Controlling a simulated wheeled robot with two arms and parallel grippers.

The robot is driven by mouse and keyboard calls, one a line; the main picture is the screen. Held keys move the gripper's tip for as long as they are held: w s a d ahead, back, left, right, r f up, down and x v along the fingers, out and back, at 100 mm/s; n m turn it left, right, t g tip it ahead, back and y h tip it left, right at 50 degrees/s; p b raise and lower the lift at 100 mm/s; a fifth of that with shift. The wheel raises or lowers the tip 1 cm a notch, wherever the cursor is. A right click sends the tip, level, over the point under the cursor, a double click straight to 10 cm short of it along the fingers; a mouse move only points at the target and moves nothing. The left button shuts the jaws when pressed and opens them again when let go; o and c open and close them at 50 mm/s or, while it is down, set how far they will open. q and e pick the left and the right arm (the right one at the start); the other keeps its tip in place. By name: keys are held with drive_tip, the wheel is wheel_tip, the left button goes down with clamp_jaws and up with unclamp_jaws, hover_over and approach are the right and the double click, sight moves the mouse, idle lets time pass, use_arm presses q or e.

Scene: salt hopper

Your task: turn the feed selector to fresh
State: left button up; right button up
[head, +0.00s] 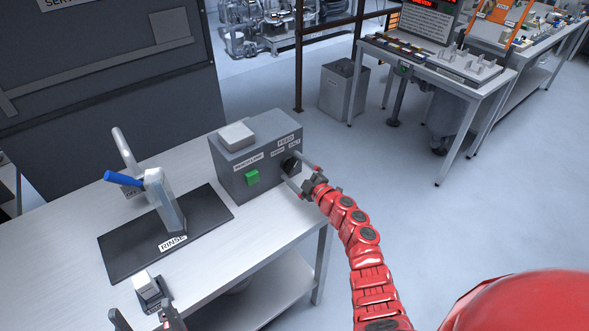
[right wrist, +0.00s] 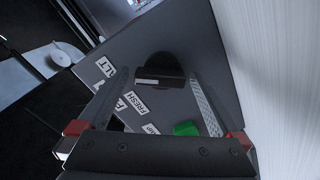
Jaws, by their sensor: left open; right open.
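The feed selector is a black round knob (head: 291,165) on the front of a grey box (head: 240,185), below the labels FEED, FRESH and SALT. In the right wrist view the knob (right wrist: 165,68) has a raised bar with a white mark on its left part. The FRESH label (right wrist: 135,103) lies below left of it. I cannot tell for certain which label the mark points to. My right gripper (head: 294,168) is open at the knob, one finger on each side; contact is unclear. My left gripper (head: 146,318) is open and empty at the bottom edge.
A green button (head: 252,178) sits on the same box, left of the knob. A small device (head: 150,287) stands near my left gripper. The table's right edge is close to my right arm.

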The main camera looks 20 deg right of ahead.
drive_tip(key=shift+c, duration=0.3)
drive_tip(key=c, duration=1.2)
drive_tip(key=shift+c, duration=0.2)
